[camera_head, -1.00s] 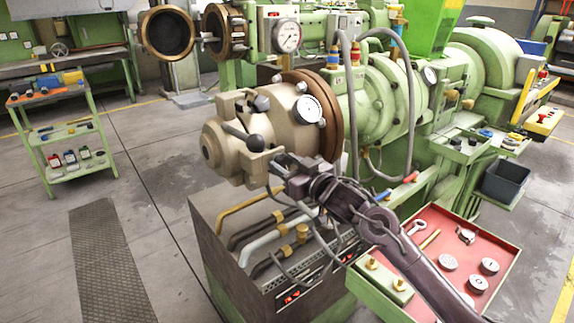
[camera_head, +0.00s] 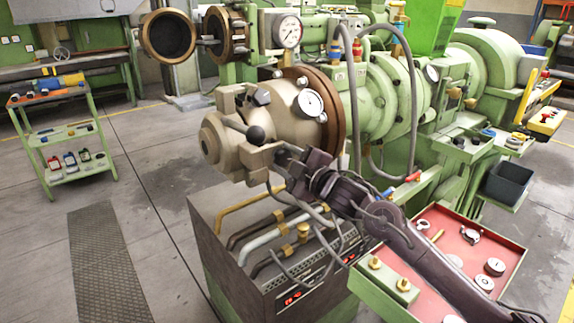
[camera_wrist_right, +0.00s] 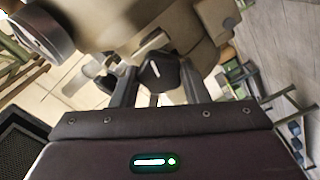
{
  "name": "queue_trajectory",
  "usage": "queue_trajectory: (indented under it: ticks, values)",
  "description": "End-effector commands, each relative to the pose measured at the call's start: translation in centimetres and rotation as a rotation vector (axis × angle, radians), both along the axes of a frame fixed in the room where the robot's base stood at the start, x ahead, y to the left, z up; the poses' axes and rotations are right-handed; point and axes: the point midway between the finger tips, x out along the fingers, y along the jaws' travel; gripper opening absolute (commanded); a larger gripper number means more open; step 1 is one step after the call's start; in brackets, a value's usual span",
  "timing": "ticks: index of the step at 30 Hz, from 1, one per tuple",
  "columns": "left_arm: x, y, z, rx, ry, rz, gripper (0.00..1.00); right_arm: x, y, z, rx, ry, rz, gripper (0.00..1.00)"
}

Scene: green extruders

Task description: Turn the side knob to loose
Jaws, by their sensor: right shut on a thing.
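The tan extruder head (camera_head: 228,135) carries a ball-ended lever (camera_head: 255,134) and a dark knob on top (camera_head: 261,97). My right gripper (camera_head: 272,160) reaches its near side from the lower right. In the right wrist view, the side knob (camera_wrist_right: 162,74) is dark with a white pointer line. It sits between the two fingers of my right gripper (camera_wrist_right: 158,90), which is shut on it. In the head view the gripper hides this knob. My left gripper is not in view.
Pipes (camera_head: 262,236) run below on a dark cabinet. A red tray (camera_head: 460,248) with loose parts lies beneath my right arm. A green cart (camera_head: 68,140) stands at the left, with open floor between.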

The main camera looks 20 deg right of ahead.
Motion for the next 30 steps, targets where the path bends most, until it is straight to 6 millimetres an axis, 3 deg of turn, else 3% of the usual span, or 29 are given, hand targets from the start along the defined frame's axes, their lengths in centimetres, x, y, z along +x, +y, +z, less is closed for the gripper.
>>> queue_trajectory:
  ticks: [3,6,18,30]
  values:
    - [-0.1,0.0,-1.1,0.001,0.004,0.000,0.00,0.0,0.0,-0.3,-0.105,-0.040,0.000,0.18]
    - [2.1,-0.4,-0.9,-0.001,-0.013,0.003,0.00,0.0,0.0,-0.4,-0.194,-0.071,0.001,0.18]
    - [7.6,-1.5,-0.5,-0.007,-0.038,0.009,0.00,0.0,0.0,-0.5,-0.524,-0.191,0.000,0.18]
    - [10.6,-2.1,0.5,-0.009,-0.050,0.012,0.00,0.0,0.1,-0.4,-0.710,-0.256,0.001,0.18]
